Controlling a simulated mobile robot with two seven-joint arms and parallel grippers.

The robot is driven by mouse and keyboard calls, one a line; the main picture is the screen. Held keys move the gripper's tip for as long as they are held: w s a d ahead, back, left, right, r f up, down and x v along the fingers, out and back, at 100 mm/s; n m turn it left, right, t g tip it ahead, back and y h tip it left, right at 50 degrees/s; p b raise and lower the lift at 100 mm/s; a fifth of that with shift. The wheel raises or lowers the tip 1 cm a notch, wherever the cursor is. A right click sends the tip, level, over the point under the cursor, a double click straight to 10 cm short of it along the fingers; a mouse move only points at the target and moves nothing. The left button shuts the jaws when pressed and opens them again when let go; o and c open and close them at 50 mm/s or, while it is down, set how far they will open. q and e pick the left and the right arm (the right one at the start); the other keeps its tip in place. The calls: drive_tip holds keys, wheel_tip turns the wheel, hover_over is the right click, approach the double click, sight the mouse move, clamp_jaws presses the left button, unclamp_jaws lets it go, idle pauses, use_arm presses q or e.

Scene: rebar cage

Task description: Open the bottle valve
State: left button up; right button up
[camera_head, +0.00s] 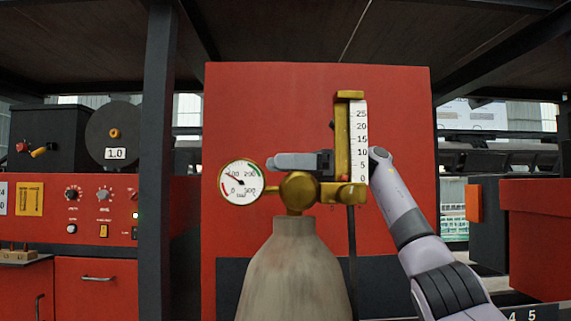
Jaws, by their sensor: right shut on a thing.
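The gas bottle (295,272) stands upright in the middle, its lower part cut off by the frame. On its neck is the brass bottle valve (299,190), with a round face towards me. A round pressure gauge (240,183) sits at its left, its needle pointing up-left. A brass flow meter with a white scale (358,140) rises at its right. My right arm comes from the lower right, and its gripper (280,161) reaches left past the flow meter, just above the valve body. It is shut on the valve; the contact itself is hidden. My left gripper is out of view.
A red panel (270,100) stands close behind the bottle. A dark post (157,160) is to the left, beside a red control cabinet (90,215) with knobs and a reel. A red box (540,240) stands at the right.

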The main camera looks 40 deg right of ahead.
drive_tip(key=shift+f+n+g+y, duration=0.25)
drive_tip(key=shift+n+g+y, duration=0.15)
drive_tip(key=shift+n+g, duration=0.3)
drive_tip(key=o, duration=1)
drive_tip(key=shift+s, duration=0.1)
drive_tip(key=shift+r, duration=0.1)
drive_tip(key=shift+m+t+h, duration=0.5)
drive_tip(key=shift+m+t, duration=0.4)
drive_tip(key=shift+t, duration=0.1)
